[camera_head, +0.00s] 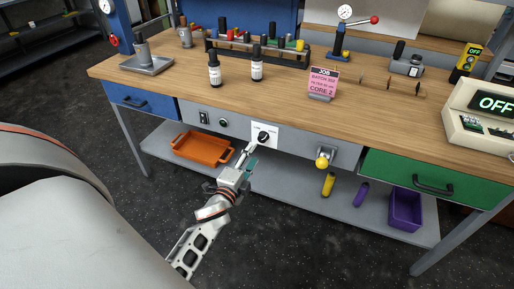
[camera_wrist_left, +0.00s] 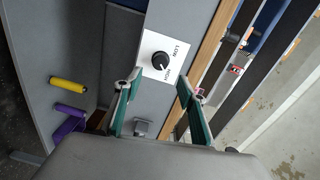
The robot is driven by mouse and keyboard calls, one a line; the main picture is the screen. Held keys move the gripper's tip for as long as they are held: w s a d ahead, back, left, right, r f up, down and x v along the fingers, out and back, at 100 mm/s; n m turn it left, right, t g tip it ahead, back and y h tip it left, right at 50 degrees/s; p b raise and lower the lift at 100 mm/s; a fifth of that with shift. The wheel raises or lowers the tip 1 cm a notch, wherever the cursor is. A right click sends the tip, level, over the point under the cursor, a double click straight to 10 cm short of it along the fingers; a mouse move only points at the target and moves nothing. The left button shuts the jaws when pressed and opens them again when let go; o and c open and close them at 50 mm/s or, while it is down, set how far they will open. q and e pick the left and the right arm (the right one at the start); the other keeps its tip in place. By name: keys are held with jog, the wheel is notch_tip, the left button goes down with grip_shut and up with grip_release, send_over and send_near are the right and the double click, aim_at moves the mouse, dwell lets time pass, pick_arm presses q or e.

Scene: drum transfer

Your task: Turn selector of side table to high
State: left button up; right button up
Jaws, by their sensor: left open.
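The selector (camera_head: 263,137) is a black round knob on a white plate on the front panel of the table. In the left wrist view the knob (camera_wrist_left: 160,61) shows with the labels LOW and HIGH beside it; its exact pointer direction is too small to read surely. My left gripper (camera_head: 250,155) is just in front of and below the plate, fingers apart and empty. In the left wrist view the fingertips of my left gripper (camera_wrist_left: 158,82) stand to either side of the plate's lower edge, with the knob beyond them. My right gripper is not in view.
An orange tray (camera_head: 203,148) and a purple bin (camera_head: 405,209) are on the lower shelf. Bottles (camera_head: 257,65) stand on the tabletop.

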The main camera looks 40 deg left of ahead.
pick_arm(q)
jog(key=v, duration=0.3)
jog(key=shift+s+d, duration=0.1)
jog(key=shift+s, duration=0.25)
jog(key=s+d+f+n+g+h+p, duration=0.3)
jog(key=s+d+f+n+p, duration=0.1)
jog(key=s+d, duration=0.5)
jog(key=s+d+f+n+g+h+p, duration=0.3)
jog(key=s+d+n, duration=0.3)
jog(key=s+d, duration=0.4)
jog(key=s+p, duration=0.1)
jog(key=s, duration=0.3)
jog(key=shift+d+f+g+h+p, duration=0.3)
jog(key=shift+f+h, duration=0.05)
jog(key=shift+h, duration=0.05)
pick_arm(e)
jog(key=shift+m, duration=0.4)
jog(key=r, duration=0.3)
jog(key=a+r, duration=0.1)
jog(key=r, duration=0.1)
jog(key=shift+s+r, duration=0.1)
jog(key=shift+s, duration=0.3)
